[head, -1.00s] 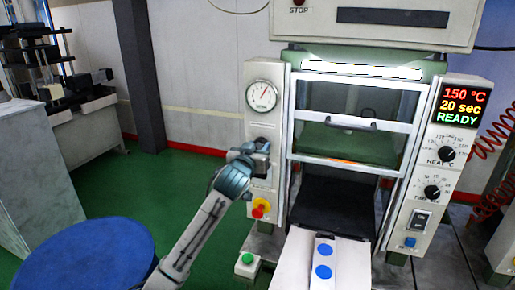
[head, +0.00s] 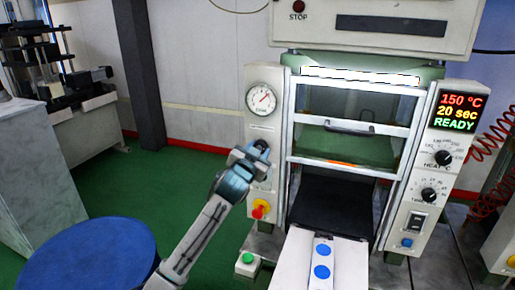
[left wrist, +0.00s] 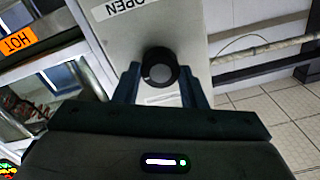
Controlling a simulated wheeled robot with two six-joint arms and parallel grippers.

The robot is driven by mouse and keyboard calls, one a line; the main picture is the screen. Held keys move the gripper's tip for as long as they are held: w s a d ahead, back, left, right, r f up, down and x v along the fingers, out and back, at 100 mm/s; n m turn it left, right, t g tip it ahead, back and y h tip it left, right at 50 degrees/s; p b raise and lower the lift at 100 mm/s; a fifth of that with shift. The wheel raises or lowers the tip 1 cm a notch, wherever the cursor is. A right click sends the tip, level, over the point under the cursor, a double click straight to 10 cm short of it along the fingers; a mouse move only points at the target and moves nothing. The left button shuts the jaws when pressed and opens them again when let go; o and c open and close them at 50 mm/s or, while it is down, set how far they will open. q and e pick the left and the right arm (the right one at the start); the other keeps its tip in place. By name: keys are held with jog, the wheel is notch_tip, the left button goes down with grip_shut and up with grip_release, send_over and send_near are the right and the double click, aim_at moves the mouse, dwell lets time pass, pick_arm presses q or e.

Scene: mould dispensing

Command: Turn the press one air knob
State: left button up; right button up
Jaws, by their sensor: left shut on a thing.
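The press (head: 352,115) stands in the middle right of the head view. Its left column carries a round pressure gauge (head: 260,98) with the air knob (head: 263,145) below it. In the left wrist view the knob (left wrist: 159,68) is black with a grey face, and it sits between my left gripper's two fingers. My left gripper (head: 258,150) is shut on the knob and hides part of it in the head view. My right gripper is not in view.
A red and yellow button (head: 260,209) is below the knob on the column. A green button box (head: 247,264) stands lower. A white tray (head: 300,262) with blue discs juts from the press. A blue round top (head: 85,255) is at lower left.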

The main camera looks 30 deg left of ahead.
pick_arm(q)
jog(key=shift+m, duration=0.5)
jog(key=o, duration=1)
jog(key=b+v, duration=0.4)
jog(key=v, duration=0.7)
jog(key=shift+w, duration=0.1)
